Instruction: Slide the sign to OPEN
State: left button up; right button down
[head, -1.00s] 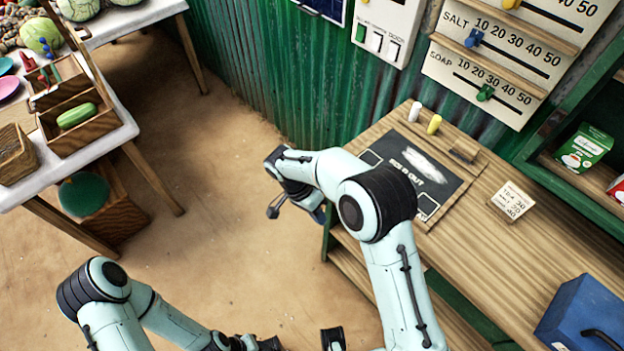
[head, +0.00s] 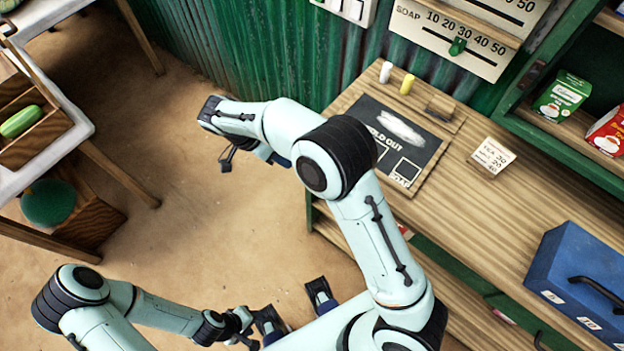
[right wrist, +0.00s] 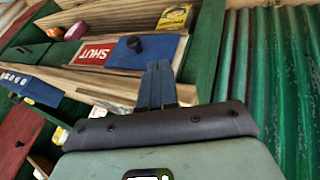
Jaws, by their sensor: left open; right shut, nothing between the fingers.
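The sign shows in the right wrist view, upside down, as a red panel (right wrist: 93,54) reading SHUT. Beside it is a blue panel (right wrist: 160,50) with a black knob (right wrist: 134,44). The sign is not in the head view. My right gripper (right wrist: 158,68) is shut and empty; its blue fingertips overlap the lower edge of the blue panel in that view, and I cannot tell the gap. In the head view the right gripper (head: 280,160) is mostly hidden behind its arm, left of the counter. My left gripper (head: 296,300) is open and empty, low in the head view.
The wooden counter (head: 465,215) carries a chalkboard (head: 375,125) reading SOLD OUT, a price card (head: 493,155) and a blue box (head: 580,275). A green shelf (head: 560,128) holds cartons. A corrugated green wall (head: 250,50) stands behind.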

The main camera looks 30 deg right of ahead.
pick_arm(q)
jog(key=shift+f, duration=0.3)
pick_arm(e)
jog(key=s+d+f, duration=0.5)
jog(key=f, duration=0.2)
jog(key=shift+s+d+f, duration=0.15)
jog(key=shift+s+f, duration=0.05)
jog(key=shift+s, duration=0.1)
pick_arm(q)
jog(key=shift+s, duration=0.1)
